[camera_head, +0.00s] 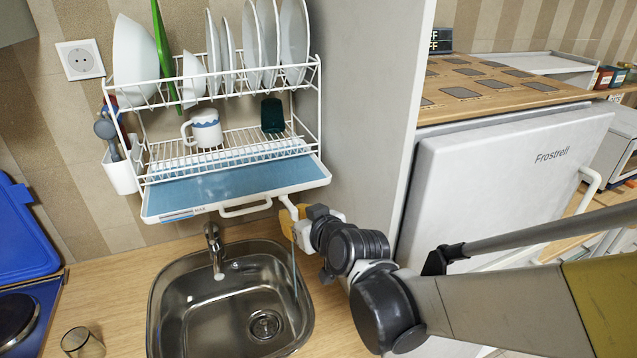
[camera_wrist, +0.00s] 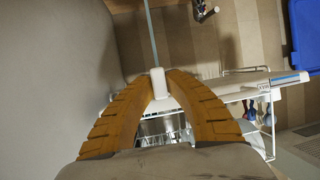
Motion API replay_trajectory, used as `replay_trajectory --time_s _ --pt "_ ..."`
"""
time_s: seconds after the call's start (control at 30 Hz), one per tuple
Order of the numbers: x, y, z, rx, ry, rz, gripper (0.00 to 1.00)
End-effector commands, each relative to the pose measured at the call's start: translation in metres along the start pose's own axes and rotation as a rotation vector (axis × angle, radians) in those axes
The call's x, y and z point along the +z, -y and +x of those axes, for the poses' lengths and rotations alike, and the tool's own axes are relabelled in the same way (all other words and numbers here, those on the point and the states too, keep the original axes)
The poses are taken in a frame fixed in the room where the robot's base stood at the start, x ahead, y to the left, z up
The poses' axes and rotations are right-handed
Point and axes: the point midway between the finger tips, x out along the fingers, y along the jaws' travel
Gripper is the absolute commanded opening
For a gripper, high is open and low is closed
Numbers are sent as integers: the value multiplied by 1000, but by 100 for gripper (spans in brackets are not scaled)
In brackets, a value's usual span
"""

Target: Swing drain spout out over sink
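The drain spout (camera_head: 288,206) is a small white piece at the right front corner of the drip tray (camera_head: 190,213) under the dish rack. A thin pale streak hangs from it over the right rim of the sink (camera_head: 232,300); I cannot tell whether it is water or a tube. My gripper (camera_head: 298,212) is at the spout, coming from the right. In the wrist view, the orange fingers of my gripper (camera_wrist: 160,88) close on both sides of the white spout end (camera_wrist: 158,80). The fingers partly hide the spout in the head view.
The white rack (camera_head: 232,136) holds plates, a green board and a mug (camera_head: 203,128). A faucet (camera_head: 214,250) stands behind the sink. A glass (camera_head: 82,343) is at front left. A grey panel (camera_head: 365,110) stands close to my gripper's right.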

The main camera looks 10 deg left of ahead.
Motion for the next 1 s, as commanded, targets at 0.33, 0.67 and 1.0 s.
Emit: replay_trajectory --time_s 0.33,0.67,1.0 --pt "0 0 0 5 2 1 0" --pt "2 7 0 92 6 35 0" --pt "0 8 0 132 1 55 0"
